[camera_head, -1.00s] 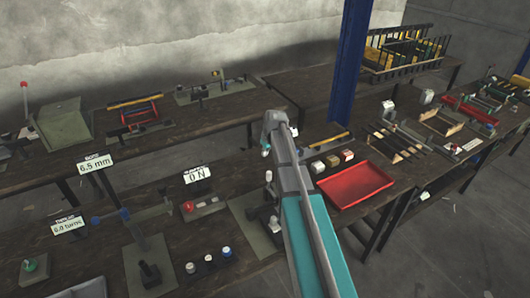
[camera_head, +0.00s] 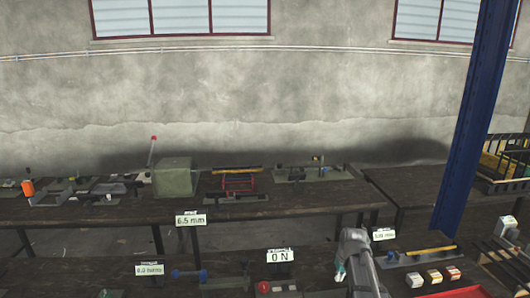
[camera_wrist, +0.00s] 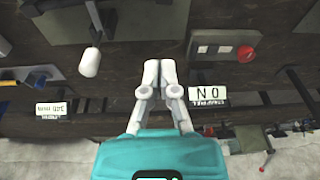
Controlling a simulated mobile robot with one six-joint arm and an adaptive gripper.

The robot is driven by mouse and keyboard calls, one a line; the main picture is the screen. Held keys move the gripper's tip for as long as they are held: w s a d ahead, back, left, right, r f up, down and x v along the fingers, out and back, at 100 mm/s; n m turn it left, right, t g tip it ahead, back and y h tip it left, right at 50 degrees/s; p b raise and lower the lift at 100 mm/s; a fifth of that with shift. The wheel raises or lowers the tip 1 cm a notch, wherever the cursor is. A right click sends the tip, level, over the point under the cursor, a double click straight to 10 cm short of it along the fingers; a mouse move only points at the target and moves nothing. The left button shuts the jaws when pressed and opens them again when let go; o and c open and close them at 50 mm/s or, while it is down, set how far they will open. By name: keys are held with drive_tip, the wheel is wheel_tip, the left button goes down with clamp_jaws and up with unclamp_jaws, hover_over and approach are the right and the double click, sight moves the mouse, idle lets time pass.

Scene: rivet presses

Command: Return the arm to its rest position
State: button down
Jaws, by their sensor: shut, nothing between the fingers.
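My gripper (camera_wrist: 161,72) is in the wrist view with its two pale fingers together and nothing between them. It hangs over the dark workbench (camera_wrist: 150,20), apart from the fixtures around it. In the head view my grey arm (camera_head: 358,262) rises at the lower right over the front bench. A small teal and white part of the wrist shows at its left side; the fingertips cannot be made out there.
A white-knobbed lever (camera_wrist: 90,62) and a red button (camera_wrist: 245,53) stand near my gripper in the wrist view. A "0 N" sign (camera_head: 281,256) is left of my arm. Coloured small boxes (camera_head: 433,277) lie right of it. A blue post (camera_head: 465,130) stands behind right.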

drive_tip(key=s+a+f+m+g+b, duration=0.1)
drive_tip(key=s+a, duration=0.3)
drive_tip(key=s, duration=0.4)
drive_tip(key=s+a+f+b, duration=0.2)
drive_tip(key=s+a+f, duration=0.1)
drive_tip(key=s+a, duration=0.2)
drive_tip(key=s, duration=0.2)
drive_tip(key=shift+s+f+m+g+h, duration=0.15)
drive_tip(key=shift+s+m+g+h, duration=0.2)
drive_tip(key=shift+m+g+h, duration=0.05)
